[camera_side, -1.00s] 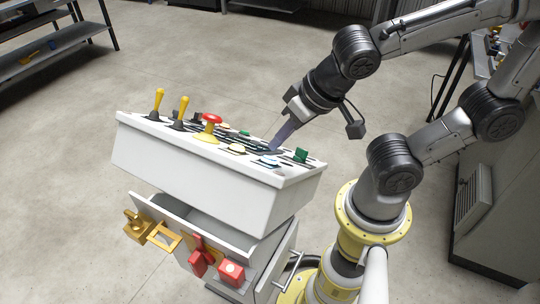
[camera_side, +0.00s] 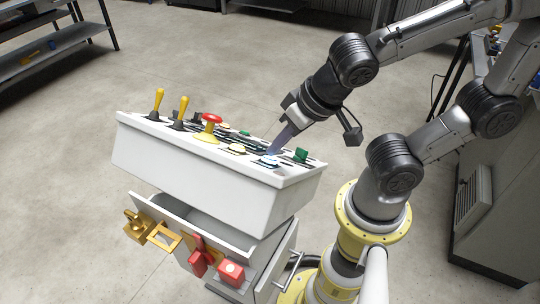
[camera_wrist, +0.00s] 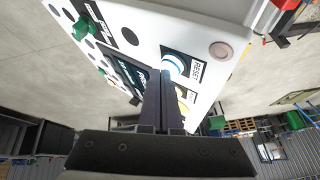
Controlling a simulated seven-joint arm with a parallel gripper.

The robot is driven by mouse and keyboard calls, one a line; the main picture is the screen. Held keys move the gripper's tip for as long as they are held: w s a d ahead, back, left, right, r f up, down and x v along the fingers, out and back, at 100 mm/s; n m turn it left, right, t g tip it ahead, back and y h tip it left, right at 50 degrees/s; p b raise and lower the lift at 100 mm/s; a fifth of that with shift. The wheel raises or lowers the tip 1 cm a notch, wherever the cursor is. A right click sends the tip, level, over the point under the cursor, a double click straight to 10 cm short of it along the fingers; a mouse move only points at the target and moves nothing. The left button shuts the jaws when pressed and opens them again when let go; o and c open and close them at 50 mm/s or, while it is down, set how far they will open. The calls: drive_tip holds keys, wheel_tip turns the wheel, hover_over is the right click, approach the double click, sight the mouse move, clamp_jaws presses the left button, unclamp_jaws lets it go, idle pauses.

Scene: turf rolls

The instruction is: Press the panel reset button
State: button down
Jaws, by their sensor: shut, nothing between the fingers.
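The reset button (camera_side: 268,162) is a round blue-and-white button near the front right of the panel top. In the wrist view the button (camera_wrist: 175,65) sits on a dark plate lettered RESET. My gripper (camera_side: 273,151) is shut and empty, pointing down at a slant. Its tips are right at the button's far side in the side view. In the wrist view the tips (camera_wrist: 158,76) lie just beside the button and cover a little of its plate. I cannot tell whether they touch it.
The white panel (camera_side: 200,162) also carries a red mushroom button (camera_side: 211,118), two yellow-handled levers (camera_side: 158,102), a cream button (camera_side: 236,149) and a green switch (camera_side: 301,154). An open drawer (camera_side: 188,217) with locks hangs below.

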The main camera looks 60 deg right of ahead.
drive_tip(key=shift+a+f, duration=0.2)
drive_tip(key=shift+f, duration=0.05)
drive_tip(key=shift+d+r, duration=0.1)
idle(0.5)
drive_tip(key=shift+d+r, duration=0.5)
drive_tip(key=shift+r, duration=0.05)
drive_tip(key=shift+d+r, duration=0.8)
drive_tip(key=shift+r, duration=0.2)
drive_tip(key=shift+d+r, duration=0.8)
drive_tip(key=shift+r, duration=0.15)
drive_tip(key=shift+s+d+r+n, duration=0.15)
drive_tip(key=shift+s+d+n, duration=0.35)
drive_tip(key=shift+s, duration=0.25)
drive_tip(key=shift+s+d+r+n, duration=0.1)
drive_tip(key=shift+s+d+n, duration=0.35)
drive_tip(key=shift+s, duration=0.35)
drive_tip(key=shift+s+d+r+n, duration=0.15)
drive_tip(key=shift+s+d+n, duration=0.35)
drive_tip(key=shift+s, duration=0.25)
